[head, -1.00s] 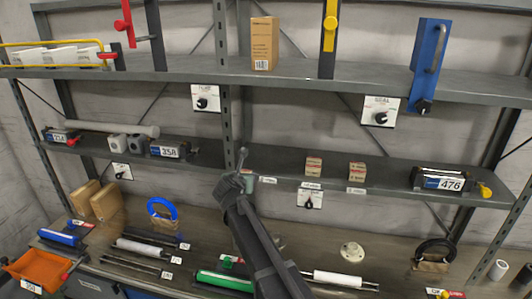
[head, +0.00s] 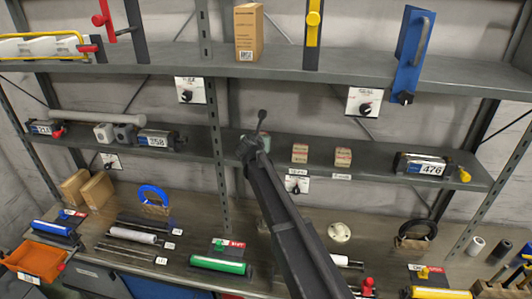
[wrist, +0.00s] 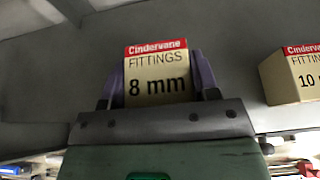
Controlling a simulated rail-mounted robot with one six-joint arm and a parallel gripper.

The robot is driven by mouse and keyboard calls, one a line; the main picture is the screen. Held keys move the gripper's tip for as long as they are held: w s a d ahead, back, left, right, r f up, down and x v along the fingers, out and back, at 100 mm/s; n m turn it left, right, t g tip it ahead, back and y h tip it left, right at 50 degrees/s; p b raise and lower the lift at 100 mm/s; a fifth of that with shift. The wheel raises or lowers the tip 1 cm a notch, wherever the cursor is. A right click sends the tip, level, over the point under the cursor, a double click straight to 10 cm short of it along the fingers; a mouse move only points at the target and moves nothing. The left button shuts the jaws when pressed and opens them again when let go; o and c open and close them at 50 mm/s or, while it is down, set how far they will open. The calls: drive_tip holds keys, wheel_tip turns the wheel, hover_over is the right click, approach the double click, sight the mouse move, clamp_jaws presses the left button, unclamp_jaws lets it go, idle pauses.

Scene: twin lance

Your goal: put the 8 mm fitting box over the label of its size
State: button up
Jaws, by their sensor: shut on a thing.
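The 8 mm fitting box (wrist: 158,92), cream with a red top band, sits between the two fingers of my gripper (wrist: 157,75) in the wrist view. The fingers are shut on its sides, and its printed face is toward the camera. In the head view my gripper (head: 258,142) is at the middle shelf, left of two small fitting boxes; the held box cannot be made out clearly there. The nearer of these is the 10 mm box (wrist: 297,75), at the right of the wrist view. Size labels (head: 297,171) (head: 341,176) show on the shelf edge below those two boxes. My arm covers the edge below my gripper.
The other small boxes (head: 300,153) (head: 343,157) stand close on the right. A shelf upright (head: 218,150) is close on the left. The upper shelf (head: 300,84) runs above. A black unit marked 476 (head: 430,165) is farther right.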

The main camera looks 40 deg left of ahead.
wheel_tip(320, 180, down, 3)
drive_tip(key=b, duration=0.3)
drive_tip(key=shift+s+a+f, duration=0.1)
drive_tip(key=shift+a+f, duration=0.05)
drive_tip(key=shift+f, duration=0.05)
drive_tip(key=shift+s+r, duration=0.1)
drive_tip(key=shift+r, duration=0.1)
drive_tip(key=shift+f, duration=0.15)
drive_tip(key=o, duration=1.1)
drive_tip(key=shift+r, duration=0.3)
drive_tip(key=p+v, duration=0.4)
drive_tip(key=v, duration=0.8)
drive_tip(key=shift+f+p, duration=0.2)
drive_tip(key=shift+p, duration=0.15)
